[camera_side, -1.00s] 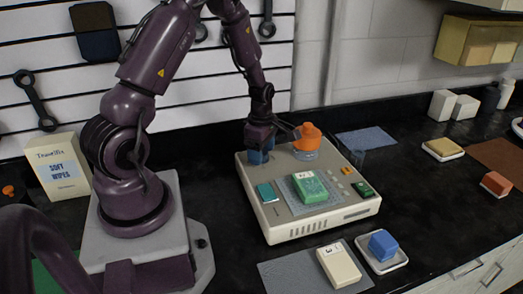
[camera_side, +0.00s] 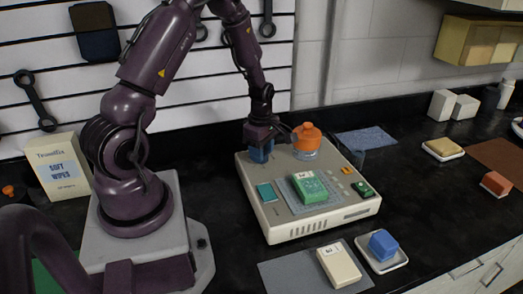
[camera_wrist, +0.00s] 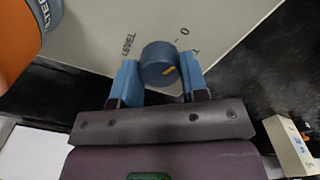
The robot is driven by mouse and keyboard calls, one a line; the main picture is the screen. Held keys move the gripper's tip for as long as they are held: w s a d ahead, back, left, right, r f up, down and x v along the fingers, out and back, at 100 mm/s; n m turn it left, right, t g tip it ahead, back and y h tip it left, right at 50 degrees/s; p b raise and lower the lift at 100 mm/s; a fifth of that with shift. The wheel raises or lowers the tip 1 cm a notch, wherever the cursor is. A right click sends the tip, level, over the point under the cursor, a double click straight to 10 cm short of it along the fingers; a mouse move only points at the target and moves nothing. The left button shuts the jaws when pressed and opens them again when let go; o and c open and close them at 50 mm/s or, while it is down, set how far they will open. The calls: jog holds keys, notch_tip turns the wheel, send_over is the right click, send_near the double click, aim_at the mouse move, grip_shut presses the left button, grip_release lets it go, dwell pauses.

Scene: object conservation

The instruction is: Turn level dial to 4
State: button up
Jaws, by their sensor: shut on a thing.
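The level dial (camera_wrist: 159,62) is a dark blue round knob with an orange pointer mark, on the beige device (camera_side: 275,218). In the wrist view the printed word LEVEL stands to its left, and marks that look like 0 and 1 to its right. The orange mark lies at the knob's lower right, toward the 1. My gripper (camera_wrist: 160,80) has its two blue fingers on either side of the knob, shut on it. In the side view my gripper (camera_side: 261,153) comes down at the device's back left corner and hides the dial. The other numbers are not visible.
An orange-topped jar (camera_side: 307,140) stands on the device close to my gripper. A green block (camera_side: 309,187) lies on the device's mat. A cream block (camera_side: 338,267) and a blue block on a white tray (camera_side: 383,245) are in front. A wipes box (camera_side: 58,172) stands left.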

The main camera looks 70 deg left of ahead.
jog(key=m, duration=1.2)
jog(key=shift+m, duration=0.3)
jog(key=m, duration=0.3)
jog(key=shift+m, duration=0.3)
jog(key=m, duration=1)
jog(key=shift+m, duration=2.1)
